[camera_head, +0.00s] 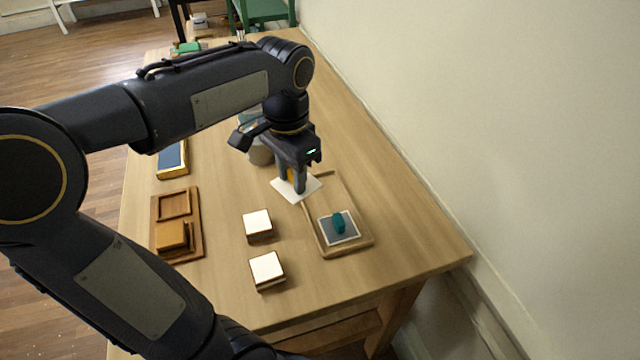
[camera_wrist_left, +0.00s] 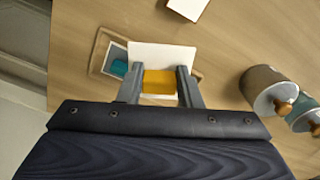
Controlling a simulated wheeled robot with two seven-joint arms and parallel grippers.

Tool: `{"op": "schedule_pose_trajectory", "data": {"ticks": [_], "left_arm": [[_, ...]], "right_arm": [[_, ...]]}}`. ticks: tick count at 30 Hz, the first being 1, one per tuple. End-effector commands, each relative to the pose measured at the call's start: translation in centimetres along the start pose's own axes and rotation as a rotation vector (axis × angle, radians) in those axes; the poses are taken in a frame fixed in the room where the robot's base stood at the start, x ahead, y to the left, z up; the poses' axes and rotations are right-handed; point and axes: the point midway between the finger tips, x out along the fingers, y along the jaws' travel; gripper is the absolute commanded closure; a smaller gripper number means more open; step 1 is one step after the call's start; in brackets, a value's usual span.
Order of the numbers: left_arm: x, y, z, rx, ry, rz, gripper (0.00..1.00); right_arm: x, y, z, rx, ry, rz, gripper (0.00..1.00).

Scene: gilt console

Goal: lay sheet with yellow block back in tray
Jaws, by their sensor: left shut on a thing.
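My left gripper (camera_head: 293,184) is shut on a yellow block (camera_wrist_left: 159,82), which stands on a white sheet (camera_wrist_left: 162,54). In the head view the block is mostly hidden by the fingers, and the sheet (camera_head: 284,189) shows beneath them. The sheet overlaps the far left part of the wooden tray (camera_head: 364,244) and covers some of its rim; I cannot tell how high it is above it. The tray's near end holds a dark sheet with a pale border (camera_head: 328,237) and a teal block (camera_head: 339,222). My right gripper is not in view.
Two white-topped blocks (camera_head: 257,223) (camera_head: 267,268) stand left of the tray. A two-recess wooden board (camera_head: 196,236) with an orange-brown block (camera_head: 171,236) lies further left. A gold-edged dark panel (camera_head: 172,158) and a grey canister (camera_head: 261,153) are farther back. The wall runs along the right.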

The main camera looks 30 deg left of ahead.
Motion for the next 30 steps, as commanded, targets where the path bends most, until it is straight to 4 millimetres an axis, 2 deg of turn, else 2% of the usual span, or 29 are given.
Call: {"op": "schedule_pose_trajectory", "data": {"ticks": [1,5,9,12,17,20,24,30], "left_arm": [[0.6,-0.3,-1.4,0.0,-0.005,0.001,0.86],[2.1,-1.1,-4.5,-0.001,-0.005,0.001,0.86],[5.0,-1.6,-6.3,-0.002,-0.004,0.001,0.86],[6.1,-1.9,-7.3,-0.002,-0.002,0.0,0.86],[7.0,-2.1,-8.1,-0.002,0.0,-0.001,0.86],[8.1,-2.3,-8.9,-0.002,-0.003,0.0,0.86],[10.3,-2.3,-8.7,-0.002,-0.003,0.0,0.86],[10.8,-2.3,-8.8,-0.002,0.001,-0.001,0.86]], "right_arm": [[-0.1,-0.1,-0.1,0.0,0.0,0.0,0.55],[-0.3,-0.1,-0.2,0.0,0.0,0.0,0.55],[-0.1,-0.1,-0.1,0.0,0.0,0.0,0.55],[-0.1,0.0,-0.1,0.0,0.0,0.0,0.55],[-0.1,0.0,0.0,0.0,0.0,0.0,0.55],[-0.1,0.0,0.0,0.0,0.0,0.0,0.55],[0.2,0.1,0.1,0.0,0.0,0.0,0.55],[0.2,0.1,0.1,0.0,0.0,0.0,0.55]]}}
